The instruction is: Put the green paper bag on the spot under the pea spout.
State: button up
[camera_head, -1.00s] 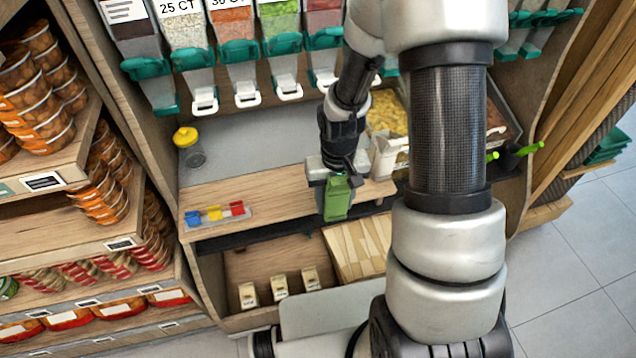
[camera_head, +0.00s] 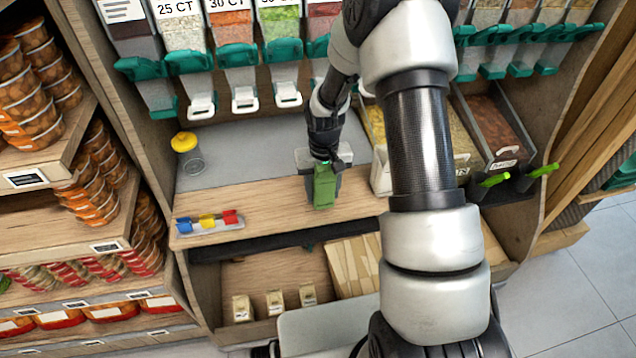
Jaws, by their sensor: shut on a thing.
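The green paper bag (camera_head: 324,190) is upright in my gripper (camera_head: 323,165), which is shut on its top end. The bag is over the wooden counter, right of its middle. I cannot tell whether its base touches the wood. The green-filled dispenser (camera_head: 282,62), which looks like the pea one, has a white spout (camera_head: 287,94) at the back. The bag is in front of this spout and a little to its right. The grey strip (camera_head: 245,148) under the spouts is bare below the pea spout.
A yellow-lidded jar (camera_head: 188,155) stands at the left on the grey strip. A holder with blue, yellow and red clips (camera_head: 208,222) lies on the front left of the wooden counter (camera_head: 265,207). Bins with green-handled scoops (camera_head: 493,180) are at the right.

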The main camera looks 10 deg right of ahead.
jog(key=w, duration=0.6)
jog(key=shift+f, duration=1.75)
jog(key=shift+f+b, duration=0.2)
jog(key=shift+b, duration=0.15)
jog(key=o, duration=1)
